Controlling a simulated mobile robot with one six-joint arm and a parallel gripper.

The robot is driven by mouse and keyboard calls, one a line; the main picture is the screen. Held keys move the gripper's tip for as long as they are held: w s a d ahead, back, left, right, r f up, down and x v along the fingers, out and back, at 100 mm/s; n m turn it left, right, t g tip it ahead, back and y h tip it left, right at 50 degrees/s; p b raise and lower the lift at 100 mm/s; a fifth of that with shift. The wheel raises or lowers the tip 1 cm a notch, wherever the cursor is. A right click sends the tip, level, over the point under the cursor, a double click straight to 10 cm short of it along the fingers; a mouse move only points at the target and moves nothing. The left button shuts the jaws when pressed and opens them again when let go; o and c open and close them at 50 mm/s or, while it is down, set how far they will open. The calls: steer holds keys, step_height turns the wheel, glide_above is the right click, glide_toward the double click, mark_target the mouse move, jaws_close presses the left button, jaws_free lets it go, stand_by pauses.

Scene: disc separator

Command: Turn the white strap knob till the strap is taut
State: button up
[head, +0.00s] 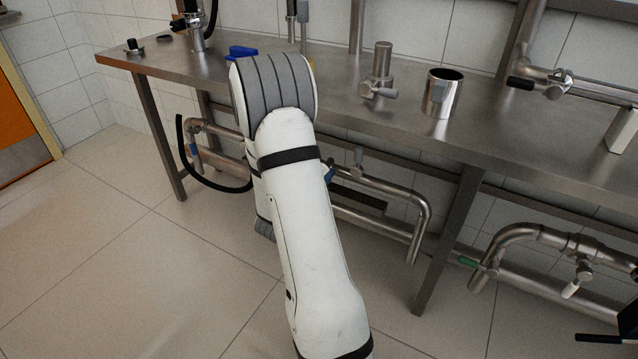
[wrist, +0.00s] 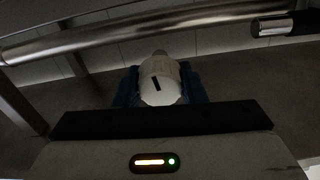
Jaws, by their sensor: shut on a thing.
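In the wrist view the white knob (wrist: 160,84) is a rounded white piece with a short dark slot mark on its face. My gripper (wrist: 160,88) has a dark blue finger on each side of the knob and is shut on it. The strap cannot be made out in either view, so its tension cannot be told. In the head view my white arm reaches toward the space under the steel table, and my gripper and the knob are hidden behind it.
A steel pipe (wrist: 120,38) crosses above the knob in the wrist view, with a dark-ended cylindrical part (wrist: 272,26) at right. The steel table (head: 330,100) carries a metal cup (head: 441,100) and fittings. Pipes (head: 400,190) run underneath. The floor (head: 120,260) at left is clear.

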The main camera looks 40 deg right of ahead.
steer(key=m+b, duration=0.4)
steer(key=shift+s+d+f, duration=0.1)
steer(key=shift+f, duration=0.15)
steer(key=m+b, duration=0.2)
steer(key=m, duration=0.1)
steer(key=shift+r, duration=0.15)
steer(key=m, duration=1.9)
steer(key=shift+m, duration=0.3)
steer(key=m, duration=0.4)
steer(key=shift+m, duration=2.4)
